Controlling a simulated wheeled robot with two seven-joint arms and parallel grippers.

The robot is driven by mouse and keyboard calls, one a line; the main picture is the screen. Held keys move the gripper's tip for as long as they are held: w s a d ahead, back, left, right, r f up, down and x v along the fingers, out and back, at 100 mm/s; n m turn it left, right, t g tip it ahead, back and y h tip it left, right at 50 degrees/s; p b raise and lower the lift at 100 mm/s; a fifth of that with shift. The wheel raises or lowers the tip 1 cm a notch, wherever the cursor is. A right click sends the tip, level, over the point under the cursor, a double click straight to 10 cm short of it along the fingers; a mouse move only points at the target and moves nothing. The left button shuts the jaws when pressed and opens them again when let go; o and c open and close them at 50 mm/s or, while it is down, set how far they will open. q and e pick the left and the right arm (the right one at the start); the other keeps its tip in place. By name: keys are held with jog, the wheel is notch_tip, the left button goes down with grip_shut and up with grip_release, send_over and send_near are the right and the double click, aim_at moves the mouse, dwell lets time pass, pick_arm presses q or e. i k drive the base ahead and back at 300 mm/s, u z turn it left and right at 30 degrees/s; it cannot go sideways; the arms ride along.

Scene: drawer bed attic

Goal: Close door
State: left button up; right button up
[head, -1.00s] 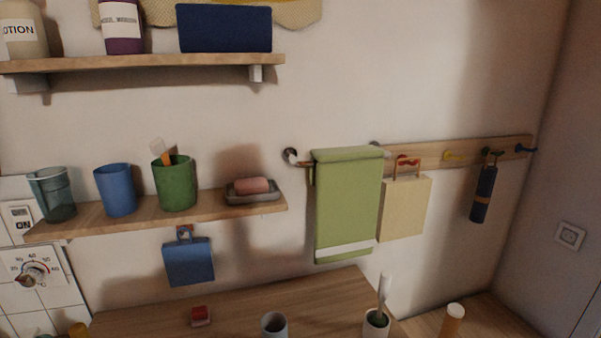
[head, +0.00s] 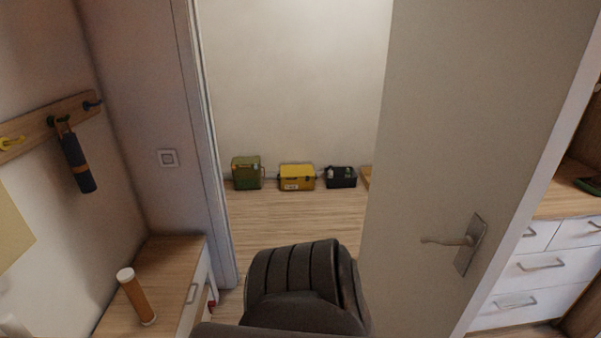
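The door (head: 455,120) is a plain pale panel standing open on the right of the doorway in the head view. Its metal lever handle (head: 455,241) is on the face toward me, low and near the panel's right edge. The door frame (head: 205,150) stands on the left side of the opening. A dark, ribbed rounded shape at the bottom centre appears to be part of my own arm and hides the floor there. Neither gripper shows in this view.
Through the doorway a green box (head: 247,173), a yellow box (head: 297,178) and a black box (head: 341,176) stand by the far wall. A wooden cabinet (head: 172,270) with an orange-brown cylinder (head: 137,296) is at left. White drawers (head: 545,268) stand at right, behind the door.

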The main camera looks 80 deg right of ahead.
aim_at(483, 103)
jog(key=u, duration=0.35)
jog(key=k, duration=2)
jog(key=z, duration=2.55)
jog(key=k, duration=0.6)
jog(key=u, duration=0.6)
jog(key=i, duration=0.5)
